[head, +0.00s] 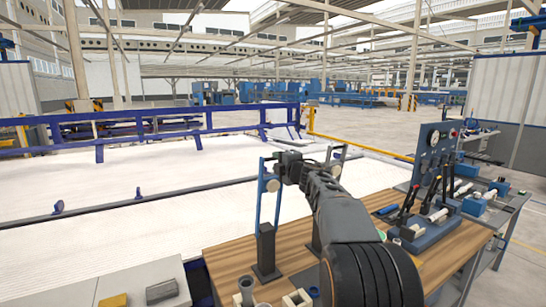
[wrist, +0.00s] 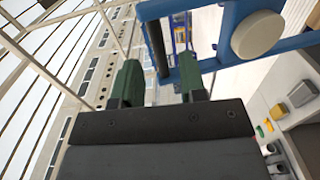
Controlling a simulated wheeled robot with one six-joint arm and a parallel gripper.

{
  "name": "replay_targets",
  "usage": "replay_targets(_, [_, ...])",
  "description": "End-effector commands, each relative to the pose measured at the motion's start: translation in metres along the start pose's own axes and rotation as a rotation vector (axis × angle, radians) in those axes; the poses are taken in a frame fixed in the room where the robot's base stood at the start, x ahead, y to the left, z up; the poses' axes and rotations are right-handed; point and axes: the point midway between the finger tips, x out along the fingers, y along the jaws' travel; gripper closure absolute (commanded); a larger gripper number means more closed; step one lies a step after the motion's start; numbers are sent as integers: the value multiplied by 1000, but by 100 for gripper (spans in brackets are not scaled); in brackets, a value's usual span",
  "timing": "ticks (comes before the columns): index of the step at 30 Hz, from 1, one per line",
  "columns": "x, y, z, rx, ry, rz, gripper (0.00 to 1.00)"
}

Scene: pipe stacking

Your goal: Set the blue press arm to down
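A blue press frame (head: 258,208) stands on the wooden table, with black bases and pale round discs on its uprights. My arm covers part of it, and I cannot tell its press arm clearly from the uprights. My gripper (head: 270,170) is raised at the height of the frame's top, close beside it. In the wrist view, my gripper's two green fingers (wrist: 160,83) stand apart with a gap between them. A dark bar (wrist: 156,38) shows beyond and between them; contact cannot be told. A blue bar (wrist: 275,50) with a pale disc (wrist: 258,35) lies just right of the fingers.
The wooden table (head: 228,262) holds small pipe fittings (head: 295,299) at its front edge. A blue panel with gauges and black levers (head: 433,165) stands at the right, beside loose parts. A white ribbed surface (head: 120,240) bordered by blue rails lies behind and left.

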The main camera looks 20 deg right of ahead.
Motion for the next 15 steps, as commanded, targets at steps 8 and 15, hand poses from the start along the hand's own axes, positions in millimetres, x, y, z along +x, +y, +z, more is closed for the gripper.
replay_targets(8, [34, 1, 0, 0, 0, 0, 61])
replay_targets(15, [42, 0, 0, 0, -1, 0, 61])
